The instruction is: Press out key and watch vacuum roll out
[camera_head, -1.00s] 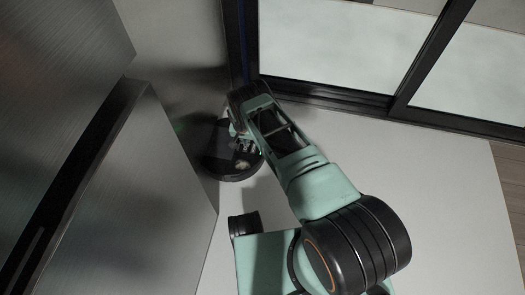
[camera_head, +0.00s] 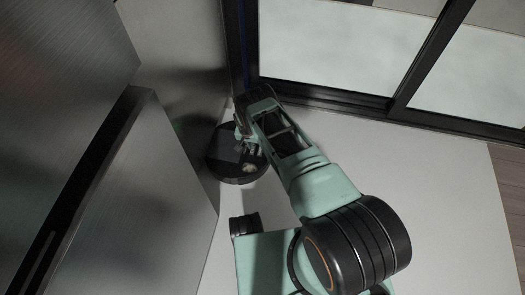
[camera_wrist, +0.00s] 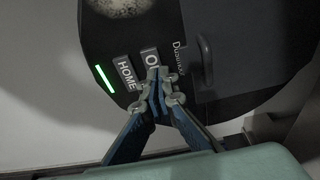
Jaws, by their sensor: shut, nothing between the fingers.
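The robot vacuum (camera_head: 222,163) is a dark round disc on the pale floor, low between the steel wall and the glass door frame. In the wrist view its dark top (camera_wrist: 215,90) carries a HOME key (camera_wrist: 126,72) and another key (camera_wrist: 150,57) whose label begins with O and is partly hidden by my fingertips. My gripper (camera_wrist: 157,78) is shut and empty, with its tips over the lower end of that key. I cannot tell whether they touch it. A green light bar (camera_wrist: 104,79) glows beside the HOME key.
Tall brushed-steel fronts (camera_head: 145,175) stand close on the left. A black-framed glass door (camera_head: 340,45) closes off the back. The pale floor (camera_head: 430,190) is open on the right.

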